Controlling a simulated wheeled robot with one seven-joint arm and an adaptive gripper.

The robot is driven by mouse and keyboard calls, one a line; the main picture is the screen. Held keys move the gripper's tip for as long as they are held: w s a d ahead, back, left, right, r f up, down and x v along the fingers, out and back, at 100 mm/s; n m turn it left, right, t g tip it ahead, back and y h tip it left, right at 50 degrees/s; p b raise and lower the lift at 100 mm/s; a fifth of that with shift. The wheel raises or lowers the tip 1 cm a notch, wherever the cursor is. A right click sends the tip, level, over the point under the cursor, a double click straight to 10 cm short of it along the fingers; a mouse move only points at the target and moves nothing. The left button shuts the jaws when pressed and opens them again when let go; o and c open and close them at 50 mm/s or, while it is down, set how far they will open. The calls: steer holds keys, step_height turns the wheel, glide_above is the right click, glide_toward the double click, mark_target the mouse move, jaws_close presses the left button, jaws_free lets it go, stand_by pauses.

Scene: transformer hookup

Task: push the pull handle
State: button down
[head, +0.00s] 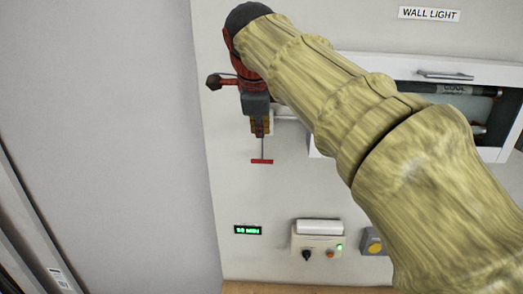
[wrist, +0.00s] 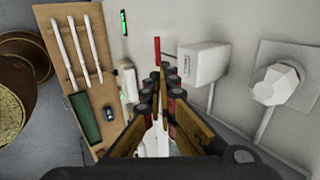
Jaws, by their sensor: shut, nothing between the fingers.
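A red bar (head: 262,161), which looks like the pull handle, is just below my gripper in the head view. A thin stem runs up from its middle toward the fingers. In the wrist view the red bar (wrist: 157,50) shows just beyond the fingertips. My gripper (head: 261,132) points down in front of the pale wall panel, its fingers shut with nothing held. The closed fingers also show in the wrist view (wrist: 160,78). I cannot tell whether the fingertips touch the handle or its stem.
A green-lit display (head: 248,230) and a control box (head: 318,240) with a knob are lower on the panel. A white cabinet (head: 430,70) is partly behind my arm. In the wrist view, a white box (wrist: 203,62) is right of the handle and a wooden board (wrist: 70,45) left.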

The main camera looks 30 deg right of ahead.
mark_target(262, 161)
steer(key=p+x, duration=0.1)
steer(key=x, duration=1.3)
steer(key=shift+p, duration=0.4)
steer(key=shift+s, duration=0.1)
